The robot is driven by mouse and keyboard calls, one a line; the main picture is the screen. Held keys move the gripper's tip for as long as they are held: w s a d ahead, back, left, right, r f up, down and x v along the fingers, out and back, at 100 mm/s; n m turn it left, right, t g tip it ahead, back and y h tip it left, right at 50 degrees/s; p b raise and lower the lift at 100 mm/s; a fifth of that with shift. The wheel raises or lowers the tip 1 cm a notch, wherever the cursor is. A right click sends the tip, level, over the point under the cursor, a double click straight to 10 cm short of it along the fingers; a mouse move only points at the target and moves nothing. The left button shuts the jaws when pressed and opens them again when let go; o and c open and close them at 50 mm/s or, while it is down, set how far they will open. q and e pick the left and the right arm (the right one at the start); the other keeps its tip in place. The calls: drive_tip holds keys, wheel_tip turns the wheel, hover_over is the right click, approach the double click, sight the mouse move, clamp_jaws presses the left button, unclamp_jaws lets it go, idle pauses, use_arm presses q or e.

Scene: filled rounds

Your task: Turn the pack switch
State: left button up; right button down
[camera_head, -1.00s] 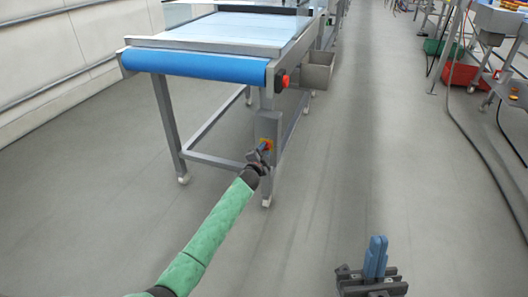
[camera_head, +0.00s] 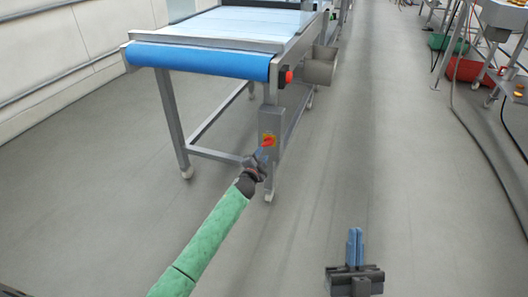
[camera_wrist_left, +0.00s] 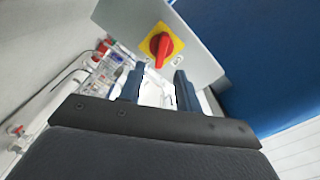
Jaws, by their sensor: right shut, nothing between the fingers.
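The pack switch (camera_head: 269,140) is a red rotary knob on a yellow plate, on a grey box at the conveyor's front right leg. In the left wrist view the red knob (camera_wrist_left: 161,48) points along the gap between my fingers. My left gripper (camera_head: 262,156) is just below and in front of the switch in the head view. Its two blue fingers (camera_wrist_left: 158,86) are spread with nothing between them, and the knob shows beyond their tips, apart from them. My right gripper (camera_head: 355,244) is shut and empty, over the floor at lower right.
The conveyor table (camera_head: 200,147) has a blue roller (camera_head: 197,61) at its near end. A red button (camera_head: 285,76) sits on its side above the switch, with a grey bin (camera_head: 321,68) beyond.

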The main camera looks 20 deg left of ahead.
use_arm(q)
drive_tip(key=shift+s, duration=0.45)
use_arm(e)
drive_tip(key=shift+w+a+f, duration=0.1)
drive_tip(key=shift+w+f, duration=0.2)
drive_tip(key=shift+f, duration=0.25)
